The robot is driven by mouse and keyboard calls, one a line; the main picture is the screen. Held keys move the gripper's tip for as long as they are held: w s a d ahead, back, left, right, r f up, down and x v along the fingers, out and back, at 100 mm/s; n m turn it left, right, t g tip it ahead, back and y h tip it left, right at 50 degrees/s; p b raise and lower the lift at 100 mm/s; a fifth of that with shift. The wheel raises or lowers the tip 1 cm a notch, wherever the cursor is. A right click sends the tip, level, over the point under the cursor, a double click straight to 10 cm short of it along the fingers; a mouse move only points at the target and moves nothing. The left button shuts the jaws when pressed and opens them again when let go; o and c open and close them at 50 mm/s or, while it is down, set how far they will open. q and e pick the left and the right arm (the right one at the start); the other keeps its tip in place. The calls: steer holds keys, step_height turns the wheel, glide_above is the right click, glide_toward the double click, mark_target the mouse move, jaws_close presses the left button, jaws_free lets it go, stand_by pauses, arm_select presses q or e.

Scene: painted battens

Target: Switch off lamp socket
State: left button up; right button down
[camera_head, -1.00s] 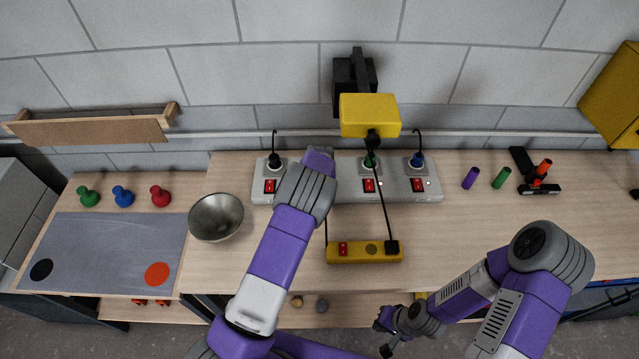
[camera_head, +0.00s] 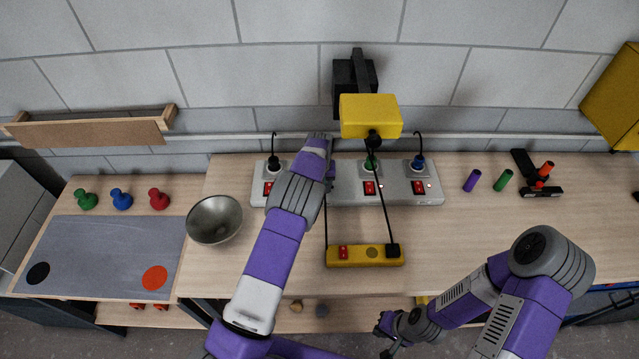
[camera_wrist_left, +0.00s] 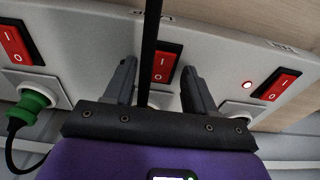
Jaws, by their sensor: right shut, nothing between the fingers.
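A long grey power strip (camera_head: 350,194) lies along the back of the table, with red rocker switches and black, green and blue plugs. A yellow lamp-like box (camera_head: 370,116) hangs on the wall; its cord runs down to a yellow block (camera_head: 364,256) with a red switch (camera_head: 343,252). My left gripper (camera_wrist_left: 158,67) is open over the grey strip, fingers apart on either side of a red switch (camera_wrist_left: 164,64). A black cable (camera_wrist_left: 151,40) passes between them. Its fingertips are hidden in the head view. My right gripper (camera_head: 387,342) is shut and empty, low in front of the table.
A green plug (camera_wrist_left: 34,104) and another red switch (camera_wrist_left: 16,42) are left of the fingers; a lit indicator (camera_wrist_left: 247,85) and switch (camera_wrist_left: 279,85) are right. A metal bowl (camera_head: 214,219) stands left on the table. The front right tabletop is clear.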

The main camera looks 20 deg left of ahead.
arm_select(q)
step_height(320, 180, up, 8)
steer(key=s, duration=0.1)
steer(key=shift+d+f+b, duration=0.15)
steer(key=shift+f+b, duration=0.1)
steer(key=shift+b, duration=0.1)
stand_by(0.6)
